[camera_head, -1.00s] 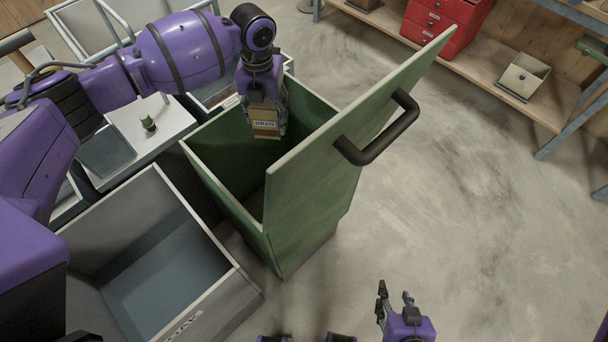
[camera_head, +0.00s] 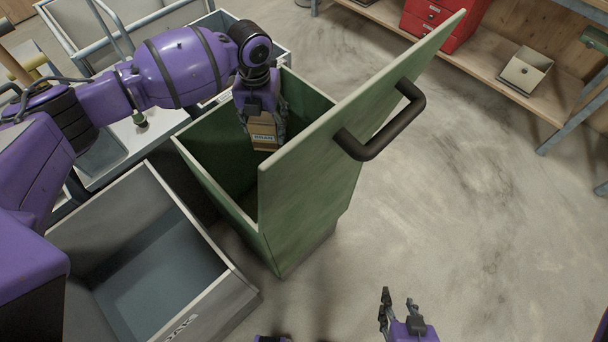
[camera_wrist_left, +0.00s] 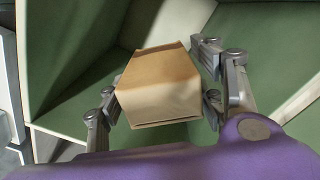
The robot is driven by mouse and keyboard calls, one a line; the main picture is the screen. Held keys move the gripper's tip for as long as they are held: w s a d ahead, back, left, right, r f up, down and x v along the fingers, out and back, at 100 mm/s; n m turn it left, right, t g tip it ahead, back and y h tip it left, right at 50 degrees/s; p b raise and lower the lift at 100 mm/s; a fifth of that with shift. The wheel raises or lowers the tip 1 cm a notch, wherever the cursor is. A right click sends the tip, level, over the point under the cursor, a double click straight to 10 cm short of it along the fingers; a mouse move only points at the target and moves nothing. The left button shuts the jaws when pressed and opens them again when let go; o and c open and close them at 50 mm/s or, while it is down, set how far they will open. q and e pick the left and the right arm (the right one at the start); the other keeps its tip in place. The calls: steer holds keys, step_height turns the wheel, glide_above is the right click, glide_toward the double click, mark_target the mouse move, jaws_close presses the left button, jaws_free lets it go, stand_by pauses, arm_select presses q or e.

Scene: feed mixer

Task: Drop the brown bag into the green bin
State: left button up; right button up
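The brown bag (camera_head: 263,131), with a label on its side, is inside the mouth of the green bin (camera_head: 214,201), below the rim. My left gripper (camera_head: 264,124) is over the bin with its fingers spread on either side of the bag. The left wrist view shows the bag (camera_wrist_left: 160,85) between the parted fingers (camera_wrist_left: 158,100), with green bin walls around it. The bag sits lower from the palm than before. The bin's lid (camera_head: 335,150) stands raised on the right. My right gripper (camera_head: 398,300) is open and empty at the bottom.
A grey open box (camera_head: 215,308) stands left of the bin, close to it. A black handle (camera_head: 385,133) sticks out from the lid. A wooden shelf (camera_head: 480,72) with red drawers (camera_head: 440,22) is at the back right. The floor at right is clear.

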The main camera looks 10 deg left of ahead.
arm_select(q)
steer(key=shift+o, duration=1.4)
steer(key=shift+s, duration=0.1)
step_height(320, 180, up, 12)
